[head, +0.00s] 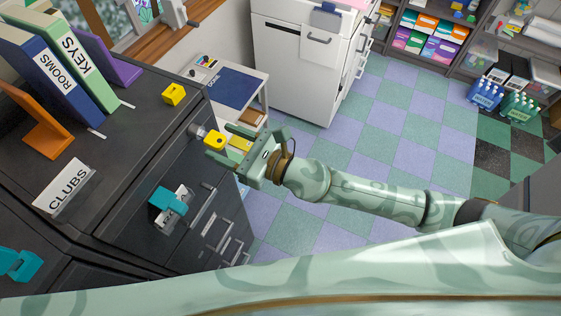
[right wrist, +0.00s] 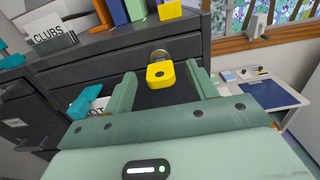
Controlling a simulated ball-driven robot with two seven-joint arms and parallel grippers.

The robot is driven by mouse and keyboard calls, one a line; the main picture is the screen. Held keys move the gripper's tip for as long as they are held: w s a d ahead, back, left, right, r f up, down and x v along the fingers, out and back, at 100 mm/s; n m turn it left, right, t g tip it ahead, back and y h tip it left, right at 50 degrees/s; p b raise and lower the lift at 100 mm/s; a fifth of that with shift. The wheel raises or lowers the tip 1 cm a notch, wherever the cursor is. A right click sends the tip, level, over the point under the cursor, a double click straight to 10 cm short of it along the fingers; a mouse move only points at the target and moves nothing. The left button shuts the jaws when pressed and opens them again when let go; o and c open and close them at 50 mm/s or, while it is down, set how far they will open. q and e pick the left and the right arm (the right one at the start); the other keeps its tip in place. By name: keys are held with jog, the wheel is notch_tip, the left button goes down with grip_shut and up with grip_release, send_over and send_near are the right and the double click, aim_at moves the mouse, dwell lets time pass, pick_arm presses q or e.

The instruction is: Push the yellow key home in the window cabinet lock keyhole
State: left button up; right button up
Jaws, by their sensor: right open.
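The yellow key (head: 214,139) has a blocky head with a dark hole. It stands out from the round metal lock (head: 197,130) near the top of the dark cabinet's front. How deep its shank sits is hidden by its head. In the right wrist view, the key (right wrist: 160,76) is in front of the lock (right wrist: 160,55). My right gripper (head: 219,141) is open, with its fingers on either side of the key head. In the right wrist view, gaps show between the key and both fingers (right wrist: 161,74). My left gripper is not in view.
Another yellow block (head: 174,94) lies on the dark cabinet top (head: 135,108), near books and a CLUBS card (head: 65,190). A teal block (head: 168,199) sticks out from the cabinet front below. A small white table (head: 258,76) stands beside the cabinet.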

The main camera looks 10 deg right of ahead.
jog(key=b+v, duration=0.5)
jog(key=v, duration=0.9)
